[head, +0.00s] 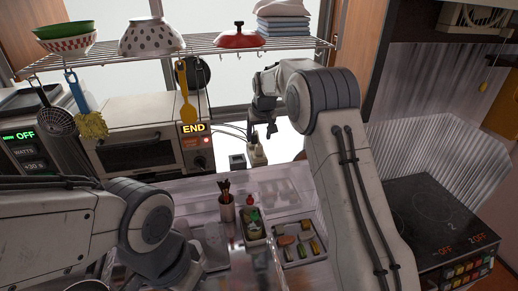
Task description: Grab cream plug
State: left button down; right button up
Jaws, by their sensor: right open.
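The cream plug (257,154) is small in the head view, at the back of the counter to the right of the toaster oven, with dark cords beside it. My right gripper (262,131) is open, its dark fingers pointing down just above the plug. I cannot tell whether the fingers touch it. My left arm comes in at the lower left, bent at its joint, and its gripper does not show.
A wire shelf (110,60) with bowls and a red lid (240,39) hangs above. The toaster oven (140,135) reads END. A utensil cup (227,206) and a tray of small items (299,246) stand in front. A cooktop (425,215) is at right.

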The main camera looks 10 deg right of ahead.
aim_at(259, 145)
jog(key=shift+x, duration=0.75)
jog(key=p+x, duration=0.3)
jog(key=x, duration=0.1)
jog(key=shift+s+d+f, duration=0.1)
jog(key=shift+d, duration=0.2)
jog(key=shift+w+f, duration=0.25)
jog(key=shift+f, duration=0.3)
grip_shut()
